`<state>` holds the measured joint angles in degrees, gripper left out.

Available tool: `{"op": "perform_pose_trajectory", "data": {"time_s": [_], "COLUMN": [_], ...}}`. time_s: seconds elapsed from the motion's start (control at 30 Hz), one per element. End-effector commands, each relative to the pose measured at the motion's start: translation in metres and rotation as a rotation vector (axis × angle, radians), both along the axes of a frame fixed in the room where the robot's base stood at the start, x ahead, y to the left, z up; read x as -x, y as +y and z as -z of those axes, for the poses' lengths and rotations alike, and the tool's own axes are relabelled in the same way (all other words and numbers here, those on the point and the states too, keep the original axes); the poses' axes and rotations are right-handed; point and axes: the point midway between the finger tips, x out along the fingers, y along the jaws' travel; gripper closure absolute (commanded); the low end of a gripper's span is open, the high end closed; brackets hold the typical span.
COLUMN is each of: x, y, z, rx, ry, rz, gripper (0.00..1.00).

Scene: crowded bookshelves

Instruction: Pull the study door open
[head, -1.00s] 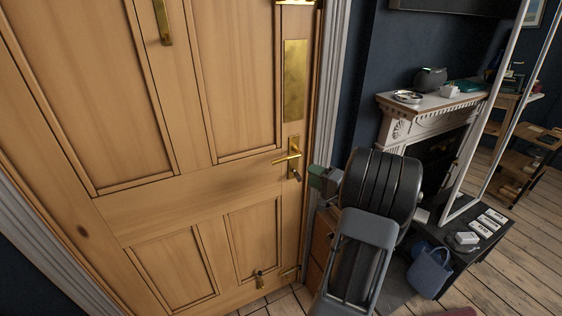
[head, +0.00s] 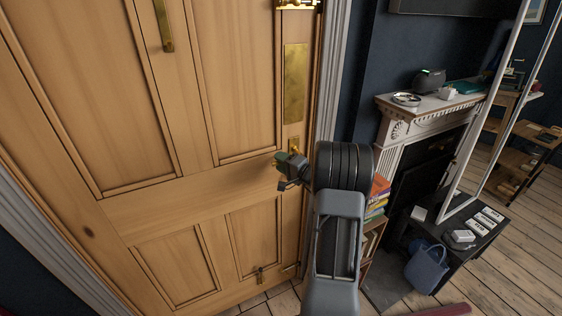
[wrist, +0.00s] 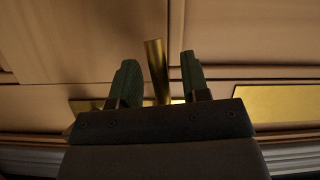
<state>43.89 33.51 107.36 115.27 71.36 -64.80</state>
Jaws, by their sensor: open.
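The study door (head: 150,210) is a panelled wooden door; it looks shut in its white frame. Its brass lever handle shows in the wrist view (wrist: 156,70), between the two green fingertips of my gripper (wrist: 158,80). The fingers are open, with a gap on each side of the lever. In the head view my gripper (head: 288,168) is at the handle and hides most of it; only the top of the brass backplate (head: 294,144) shows above. I cannot tell whether a finger touches the lever.
To the right are a small bookcase (head: 377,200), a fireplace (head: 430,105), a black table (head: 455,245) and a blue bag (head: 427,268). Floor shows at bottom right.

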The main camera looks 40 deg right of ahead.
Motion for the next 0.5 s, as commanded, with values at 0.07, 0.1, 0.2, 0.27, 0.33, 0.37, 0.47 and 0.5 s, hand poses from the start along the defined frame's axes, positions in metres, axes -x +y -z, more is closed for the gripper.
{"op": "perform_pose_trajectory", "data": {"time_s": [0.07,0.1,0.2,0.27,0.33,0.37,0.47,0.5], "x": [-0.0015,-0.0019,-0.002,-0.0019,-0.0018,-0.0018,-0.0017,-0.0017], "y": [0.0004,0.0004,0.0004,0.0004,0.0005,0.0005,0.0005,0.0005], "z": [0.0001,0.0001,0.0002,0.0002,0.0002,0.0002,0.0001,0.0001], "rx": [0.0,0.0,0.0,0.0,0.0,0.0,0.0,0.0], "ry": [0.0,0.0,0.0,0.0,0.0,0.0,0.0,0.0], "rz": [0.0,0.0,0.0,0.0,0.0,0.0,0.0,0.0], "gripper": [0.58,0.58,0.58,0.58,0.6,0.63,0.72,0.76]}}
